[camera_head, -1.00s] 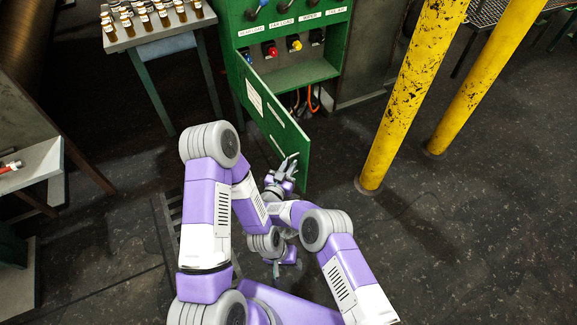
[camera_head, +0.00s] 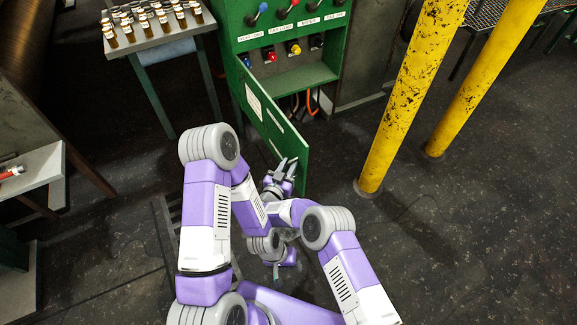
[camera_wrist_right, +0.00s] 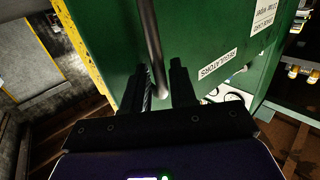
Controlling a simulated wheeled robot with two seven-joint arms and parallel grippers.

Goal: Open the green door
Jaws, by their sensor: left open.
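The green door (camera_head: 268,116) stands swung out from the green cabinet (camera_head: 232,22), and the shelf inside shows. My right gripper (camera_head: 286,166) is at the door's free end, on the near side. In the right wrist view, the green door (camera_wrist_right: 222,35) fills the middle, with a dark handle bar (camera_wrist_right: 150,45) on it. The open fingers of my right gripper (camera_wrist_right: 160,85) are apart, with the bar's end between them; I cannot tell if they touch it. My left gripper (camera_head: 287,272) is low in the head view, open and away from the door, partly hidden by my arms.
Two yellow posts (camera_head: 414,95) (camera_head: 487,75) stand right of the door. A table with several small bottles (camera_head: 150,45) stands to the left of the cabinet. A grey bench (camera_head: 40,168) is at the far left. The floor (camera_head: 430,240) right of my arms is clear.

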